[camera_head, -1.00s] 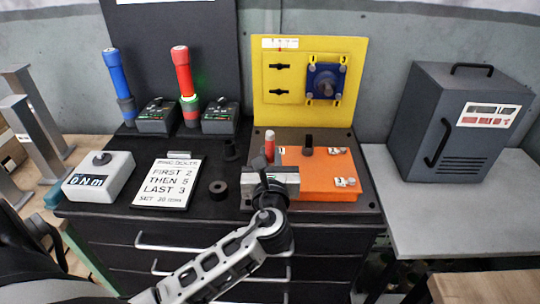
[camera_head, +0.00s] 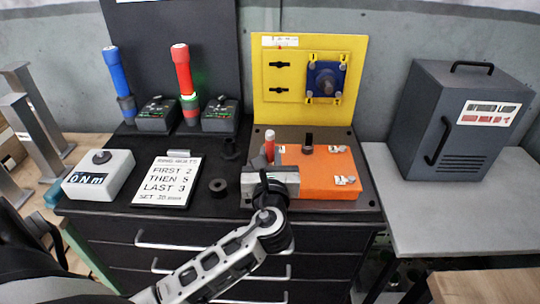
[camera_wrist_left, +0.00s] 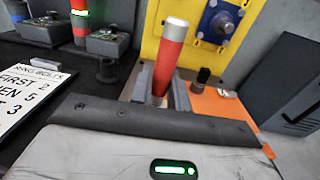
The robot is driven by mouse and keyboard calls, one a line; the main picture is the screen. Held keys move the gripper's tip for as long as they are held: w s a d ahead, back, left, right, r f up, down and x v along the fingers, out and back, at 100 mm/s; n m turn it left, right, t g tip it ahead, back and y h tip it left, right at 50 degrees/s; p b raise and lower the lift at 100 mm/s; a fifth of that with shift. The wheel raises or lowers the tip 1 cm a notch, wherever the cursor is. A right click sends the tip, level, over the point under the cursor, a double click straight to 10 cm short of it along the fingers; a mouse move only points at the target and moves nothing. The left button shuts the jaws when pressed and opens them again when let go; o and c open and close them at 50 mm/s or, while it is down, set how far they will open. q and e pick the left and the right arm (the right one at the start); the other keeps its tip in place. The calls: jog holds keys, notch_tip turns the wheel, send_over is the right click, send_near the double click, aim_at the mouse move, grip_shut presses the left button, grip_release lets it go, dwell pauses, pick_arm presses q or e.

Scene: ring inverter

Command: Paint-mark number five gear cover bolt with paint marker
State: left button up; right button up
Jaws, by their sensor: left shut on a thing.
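Bolt numbers are too small to read. My right gripper is not in view.
The orange case (camera_head: 325,178) lies right of the gripper. A dark cabinet (camera_head: 455,120) stands on the right table, whose front is clear.

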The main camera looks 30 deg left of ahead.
aim_at(270, 140)
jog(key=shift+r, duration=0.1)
pick_arm(q)
jog(key=shift+r+p, duration=1.2)
jog(key=shift+r, duration=1.3)
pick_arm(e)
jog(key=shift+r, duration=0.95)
pick_arm(q)
jog(key=shift+d, duration=0.1)
jog(key=s+d+f+m+t+h, duration=0.1)
jog(key=s+d+m+t+h, duration=0.2)
jog(key=s+d+m+h, duration=0.4)
jog(key=s+d+h, duration=0.2)
jog(key=d+h, duration=0.1)
jog(key=shift+d+f, duration=0.3)
jog(key=shift+f, duration=0.05)
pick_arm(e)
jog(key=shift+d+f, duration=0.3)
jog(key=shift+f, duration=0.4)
